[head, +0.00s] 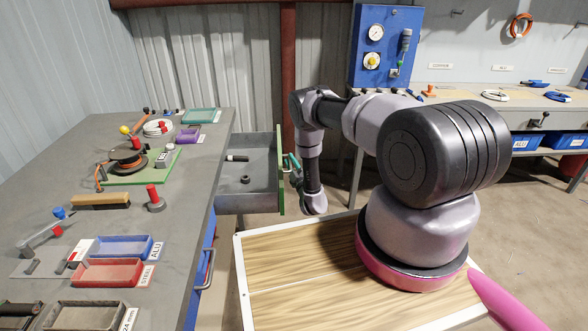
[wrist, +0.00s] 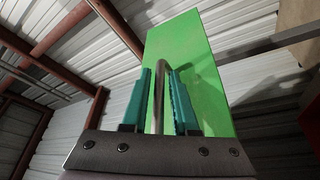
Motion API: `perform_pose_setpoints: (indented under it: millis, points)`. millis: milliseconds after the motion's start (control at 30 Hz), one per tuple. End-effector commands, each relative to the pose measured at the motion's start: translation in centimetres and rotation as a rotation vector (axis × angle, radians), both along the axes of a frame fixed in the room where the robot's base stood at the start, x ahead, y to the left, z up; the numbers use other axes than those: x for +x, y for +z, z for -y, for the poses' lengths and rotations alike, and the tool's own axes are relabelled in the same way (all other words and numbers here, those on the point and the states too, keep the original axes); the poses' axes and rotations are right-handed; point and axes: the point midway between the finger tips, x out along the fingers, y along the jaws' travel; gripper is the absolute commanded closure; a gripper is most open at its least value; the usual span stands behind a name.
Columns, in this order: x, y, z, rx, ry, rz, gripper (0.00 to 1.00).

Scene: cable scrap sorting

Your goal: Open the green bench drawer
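The green bench drawer stands pulled out from the left bench in the head view. Its grey tray (head: 248,186) is exposed and its green front (head: 281,168) is well clear of the bench. In the wrist view the green front (wrist: 185,45) fills the upper middle. A bent metal handle (wrist: 158,95) runs up between my two teal fingers. My gripper (wrist: 160,85) straddles the handle, with a narrow gap showing beside the bar, so it looks open. In the head view my gripper (head: 293,170) is at the outer side of the green front; the handle there is mostly hidden.
Two small dark items lie in the drawer tray. The left bench (head: 185,190) carries several trays, a cable reel (head: 126,156) and tools. A blue drawer with a metal handle (head: 206,268) is below it. A blue gauge panel (head: 385,45) stands behind my arm.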

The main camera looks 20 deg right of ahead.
Motion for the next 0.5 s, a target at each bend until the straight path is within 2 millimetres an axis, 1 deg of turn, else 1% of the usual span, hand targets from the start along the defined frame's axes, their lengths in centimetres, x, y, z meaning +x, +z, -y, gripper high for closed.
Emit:
perform_pose_setpoints:
  millis: [300,400,500]
  points:
    - [-6.0,-1.5,1.2,0.001,-0.006,-0.007,0.73]
    - [-7.7,-1.8,1.3,0.002,-0.004,-0.006,0.73]
    - [-8.8,-2.1,1.4,0.000,-0.003,-0.004,0.73]
